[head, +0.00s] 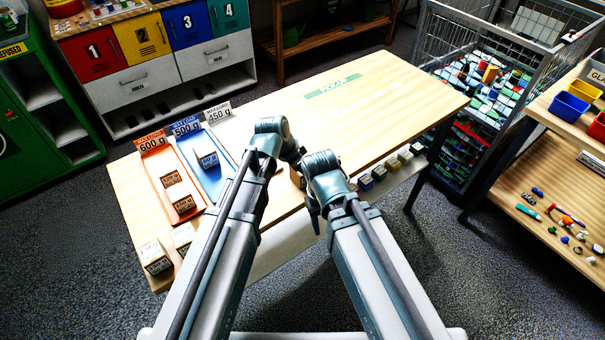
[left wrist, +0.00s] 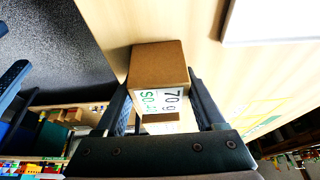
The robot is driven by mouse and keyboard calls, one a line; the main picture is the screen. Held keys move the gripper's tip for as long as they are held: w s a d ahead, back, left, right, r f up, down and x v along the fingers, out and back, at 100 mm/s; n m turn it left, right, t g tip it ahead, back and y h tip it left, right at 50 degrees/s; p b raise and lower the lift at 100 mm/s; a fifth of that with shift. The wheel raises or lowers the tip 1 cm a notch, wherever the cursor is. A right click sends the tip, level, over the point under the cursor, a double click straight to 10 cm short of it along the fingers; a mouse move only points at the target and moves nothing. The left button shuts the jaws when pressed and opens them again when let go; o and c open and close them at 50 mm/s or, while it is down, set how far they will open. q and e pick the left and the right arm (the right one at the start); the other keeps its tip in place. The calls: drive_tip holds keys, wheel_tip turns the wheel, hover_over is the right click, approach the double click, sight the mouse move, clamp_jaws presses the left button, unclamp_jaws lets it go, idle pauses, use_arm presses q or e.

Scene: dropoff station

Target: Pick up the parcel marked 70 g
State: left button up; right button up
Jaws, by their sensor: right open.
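The parcel marked 70 g (left wrist: 160,65) is a small brown box with a white label carrying "70 g" and a green price. In the left wrist view it sits between the two fingers of my left gripper (left wrist: 164,104), which lie close against its sides. In the head view a bit of brown box (head: 296,178) shows beside my left wrist, on the table; my arms hide most of it and the left fingers. My right gripper (head: 313,210) hangs low by the table's front edge, open and empty, partly hidden by its arm.
On the wooden table (head: 390,90) stand an orange 600 g tray (head: 158,160), a blue 500 g tray (head: 205,178) and a white 450 g tray (head: 228,140). Several parcels stand at the left. A wire cage (head: 480,60) stands right.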

use_arm(q)
drive_tip(key=c, duration=0.9)
drive_tip(key=shift+o, duration=0.2)
wheel_tip(320, 180, up, 10)
drive_tip(key=p, duration=1)
